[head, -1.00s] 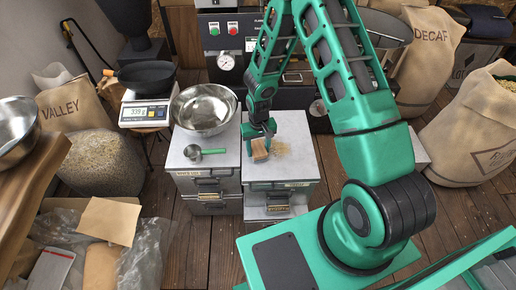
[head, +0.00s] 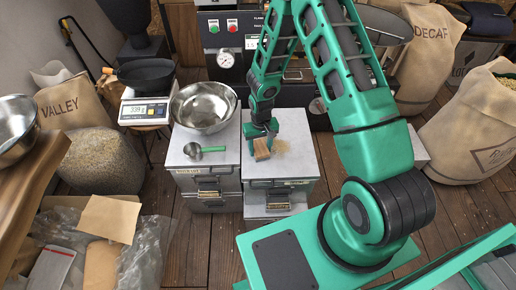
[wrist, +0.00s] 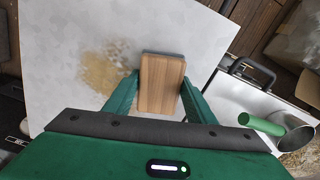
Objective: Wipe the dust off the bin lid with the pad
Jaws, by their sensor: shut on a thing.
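My gripper (head: 262,142) is shut on the pad (head: 262,150), a wood-backed block with a grey underside edge. In the wrist view the pad (wrist: 161,84) sits between my two green fingers, over the pale bin lid (wrist: 60,35). The bin lid (head: 297,164) tops the right-hand metal bin. Tan dust (head: 280,147) lies on it just right of the pad in the head view. In the wrist view the dust (wrist: 105,70) is a mottled patch left of the pad. I cannot tell for certain whether the pad touches the lid.
A left metal bin (head: 207,181) stands beside it, carrying a steel bowl (head: 205,108) and a green-handled scoop (head: 210,150). A scale (head: 145,111) with a black pan stands further left. Sacks stand at both sides. Wooden floor (head: 187,235) is open in front of the bins.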

